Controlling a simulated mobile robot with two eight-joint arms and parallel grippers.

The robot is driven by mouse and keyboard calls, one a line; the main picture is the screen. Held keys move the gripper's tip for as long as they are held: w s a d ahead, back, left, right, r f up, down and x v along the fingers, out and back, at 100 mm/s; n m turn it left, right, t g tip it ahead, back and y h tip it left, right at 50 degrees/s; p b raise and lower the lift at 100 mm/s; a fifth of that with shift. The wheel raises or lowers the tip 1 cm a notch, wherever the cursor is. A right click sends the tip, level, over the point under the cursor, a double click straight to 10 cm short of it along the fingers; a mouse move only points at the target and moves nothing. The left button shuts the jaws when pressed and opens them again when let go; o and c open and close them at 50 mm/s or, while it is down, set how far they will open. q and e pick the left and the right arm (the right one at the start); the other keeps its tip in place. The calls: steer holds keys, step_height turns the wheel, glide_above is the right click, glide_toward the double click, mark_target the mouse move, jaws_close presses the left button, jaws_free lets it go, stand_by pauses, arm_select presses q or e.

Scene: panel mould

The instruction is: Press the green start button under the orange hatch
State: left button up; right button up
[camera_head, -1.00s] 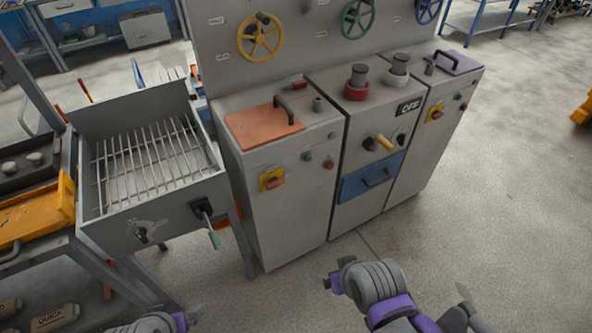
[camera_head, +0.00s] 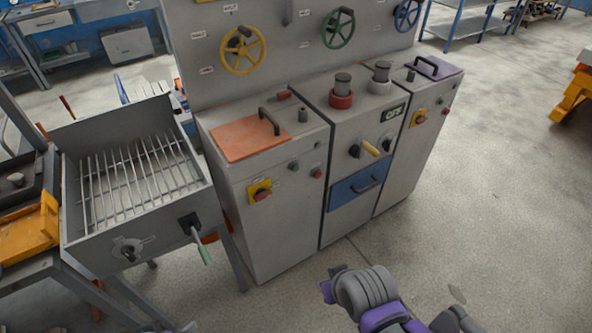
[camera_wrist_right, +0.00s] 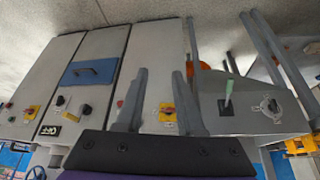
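The orange hatch (camera_head: 240,143) lies flat and closed on top of the left grey cabinet (camera_head: 283,226), with a dark bar handle (camera_head: 269,121) at its right side. What is under it is hidden. A green button (camera_head: 294,166) and a red one (camera_head: 317,173) sit on that cabinet's front face. My right gripper (camera_wrist_right: 159,98) is open and empty in the wrist view, pointing at the cabinet fronts from some distance. In the head view my right arm is low in front of the cabinets.
A grey box with a wire rack (camera_head: 135,180) and a green-handled lever (camera_head: 202,246) stands left of the cabinet. A blue drawer (camera_head: 356,188) is in the middle cabinet. A panel with handwheels (camera_head: 243,51) rises behind. The floor (camera_head: 490,230) at right is clear.

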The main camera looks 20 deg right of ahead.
jaws_close()
stand_by(1.3)
